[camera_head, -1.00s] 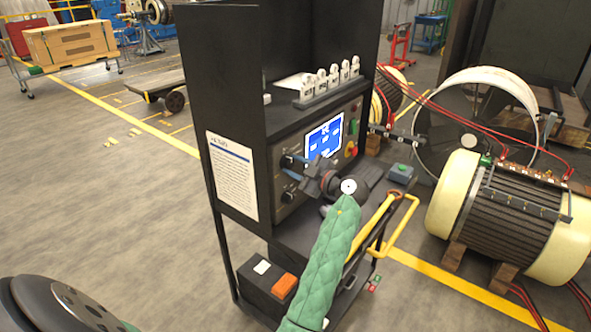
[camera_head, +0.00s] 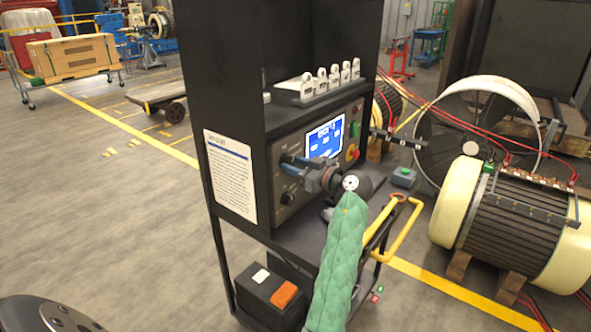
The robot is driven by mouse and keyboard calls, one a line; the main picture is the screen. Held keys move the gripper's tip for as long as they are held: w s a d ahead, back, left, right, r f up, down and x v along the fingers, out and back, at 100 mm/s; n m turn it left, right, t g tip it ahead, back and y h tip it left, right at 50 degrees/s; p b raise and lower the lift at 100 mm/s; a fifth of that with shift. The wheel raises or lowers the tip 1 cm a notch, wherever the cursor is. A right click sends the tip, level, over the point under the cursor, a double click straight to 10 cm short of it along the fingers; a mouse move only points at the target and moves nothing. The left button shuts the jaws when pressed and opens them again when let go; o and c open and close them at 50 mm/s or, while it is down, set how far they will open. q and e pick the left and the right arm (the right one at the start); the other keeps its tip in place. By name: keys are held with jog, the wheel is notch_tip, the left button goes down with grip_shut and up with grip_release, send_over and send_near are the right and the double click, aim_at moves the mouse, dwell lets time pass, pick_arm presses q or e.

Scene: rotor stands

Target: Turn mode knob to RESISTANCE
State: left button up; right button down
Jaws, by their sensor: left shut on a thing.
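The test cabinet's control panel (camera_head: 281,213) faces right, with a lit blue screen (camera_head: 325,138). My left gripper (camera_head: 288,163) reaches the panel's left side from the green-sleeved arm. Its blue fingers are shut around the upper knob, which they largely hide, so I cannot read its pointer. A second dark knob (camera_head: 287,199) sits below it, apart from the fingers. The screen text is too small to read surely. My right gripper is not in view.
A red stop button on a yellow base (camera_head: 352,153) is right of the screen. White-topped clips (camera_head: 331,79) line the shelf above. A yellow handle (camera_head: 402,235) sticks out at the right. A large motor (camera_head: 510,222) stands further right.

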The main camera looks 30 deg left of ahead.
pick_arm(q)
jog(key=shift+m, duration=0.4)
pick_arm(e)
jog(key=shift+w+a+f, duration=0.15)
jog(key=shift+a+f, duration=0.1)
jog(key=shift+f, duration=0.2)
pick_arm(q)
jog(key=o, duration=1)
jog(key=shift+f, duration=0.1)
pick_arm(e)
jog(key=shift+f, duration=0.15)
